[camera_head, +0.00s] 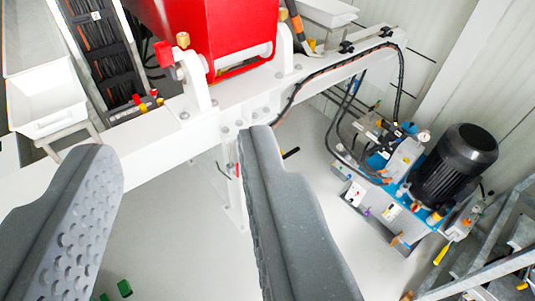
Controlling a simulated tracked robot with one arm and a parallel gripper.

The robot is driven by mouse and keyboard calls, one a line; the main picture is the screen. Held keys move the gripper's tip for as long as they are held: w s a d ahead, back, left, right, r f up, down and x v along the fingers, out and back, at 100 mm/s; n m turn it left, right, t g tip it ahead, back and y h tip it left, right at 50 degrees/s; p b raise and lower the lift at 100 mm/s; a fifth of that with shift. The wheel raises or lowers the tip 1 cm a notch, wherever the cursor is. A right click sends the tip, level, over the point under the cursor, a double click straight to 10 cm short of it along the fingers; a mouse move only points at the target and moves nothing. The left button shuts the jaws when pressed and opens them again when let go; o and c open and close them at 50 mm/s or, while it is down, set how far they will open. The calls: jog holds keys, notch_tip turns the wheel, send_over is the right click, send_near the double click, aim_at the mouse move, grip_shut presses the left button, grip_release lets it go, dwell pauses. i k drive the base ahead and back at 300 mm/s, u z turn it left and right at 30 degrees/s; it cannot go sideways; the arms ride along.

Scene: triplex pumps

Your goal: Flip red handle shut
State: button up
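My gripper (178,150) is open and empty, its two grey textured fingers wide apart in the foreground. A thin red piece (237,170) shows at the left edge of the right finger, just below the white beam; it may be the red handle, and the finger may hide part of it. A small black lever end (290,153) sticks out on the other side of that finger. I cannot tell whether the handle is open or shut, or whether the finger touches it.
A white beam (150,140) crosses the view below a large red housing (222,35). A white tray (45,98) stands at left. A pump unit with a black motor (455,165) and metal stairs (495,245) are at right.

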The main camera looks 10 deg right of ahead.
aim_at(238, 170)
jog(key=z, duration=0.15)
jog(key=i, duration=1.1)
jog(key=u, duration=0.1)
